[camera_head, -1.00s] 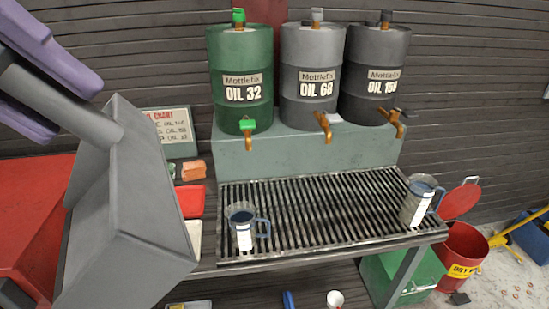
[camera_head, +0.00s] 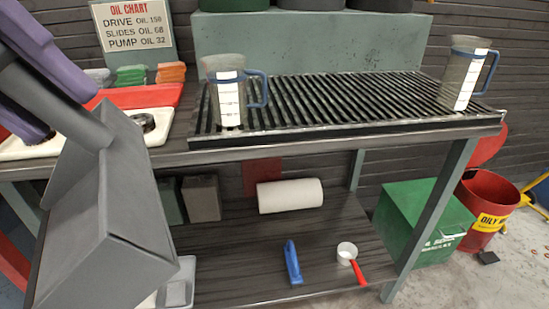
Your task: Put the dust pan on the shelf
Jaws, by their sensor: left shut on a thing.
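The grey dust pan (camera_head: 120,215) fills the left side of the head view, tilted, with its handle running to the upper left. My left gripper (camera_head: 35,95), with purple fingers, is shut on that handle. The dust pan is held up in front of the bench and hides part of its left side. The lower shelf (camera_head: 240,238) of the bench is dark wood and lies to the right of and beyond the dust pan. My right gripper is not in view.
Two jugs (camera_head: 228,95) stand on the grate above. A green box (camera_head: 420,220) and red bin (camera_head: 485,215) stand right.

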